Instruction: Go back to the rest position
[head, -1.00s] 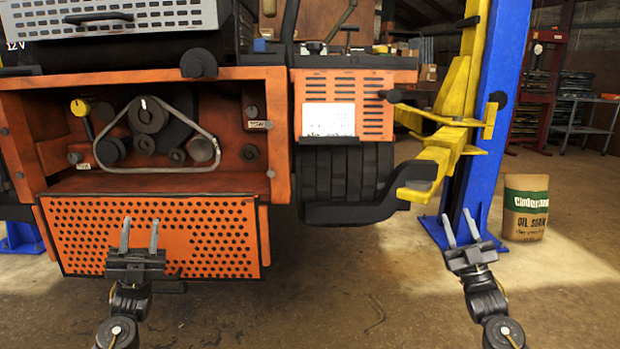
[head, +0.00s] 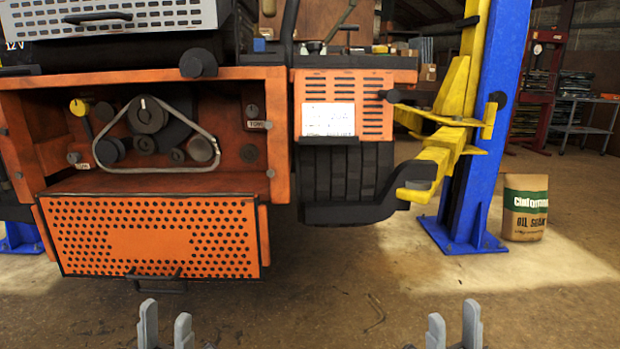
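My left gripper (head: 166,326) shows at the bottom edge, below the perforated orange panel, with its two fingers apart and nothing between them. My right gripper (head: 454,326) shows at the bottom edge right of centre, also with fingers apart and empty. Both point upward in the picture and touch nothing visible. The rest of both arms is below the frame.
A blue lift post (head: 490,120) with a yellow lift arm (head: 440,150) stands right of the mower. A paper sack (head: 525,207) stands on the floor beside it. A shelf (head: 585,125) is at the far right. The floor in front is clear.

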